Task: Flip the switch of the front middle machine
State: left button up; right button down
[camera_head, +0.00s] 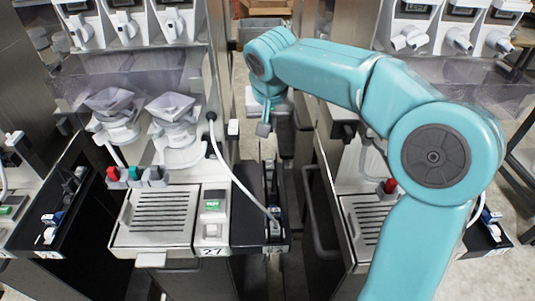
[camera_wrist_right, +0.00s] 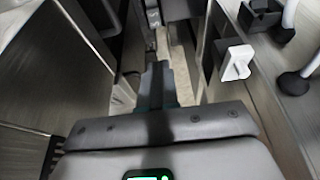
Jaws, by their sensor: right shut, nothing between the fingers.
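The middle machine (camera_head: 150,75) is a steel and white dispenser with two grey funnels, a drip grate and the number 27 on its front. A small white block (camera_head: 233,128), which looks like its switch, sticks out from its right side. A white block also shows at the upper right in the right wrist view (camera_wrist_right: 237,62), on a grey panel. My right gripper (camera_head: 263,129) is shut and empty, pointing down in the gap right of the machine. It is right of the white block and apart from it. My left gripper is out of view.
Another dispenser (camera_head: 360,205) stands close on the right, partly behind my right arm.

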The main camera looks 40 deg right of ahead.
aim_at(268, 162)
jog(key=x, duration=1.4)
jog(key=shift+s+a+f+p, duration=0.1)
jog(key=shift+s+a+p, duration=0.15)
jog(key=shift+s+p, duration=0.05)
jog(key=shift+w+d+p, duration=0.1)
jog(key=shift+p, duration=0.9)
jog(key=shift+f+b, duration=0.2)
jog(key=shift+b, duration=0.1)
jog(key=shift+s+a+b, duration=0.4)
jog(key=shift+s+b, duration=0.1)
jog(key=shift+b, duration=0.1)
jog(key=shift+s+a+r, duration=0.15)
jog(key=shift+a, duration=0.05)
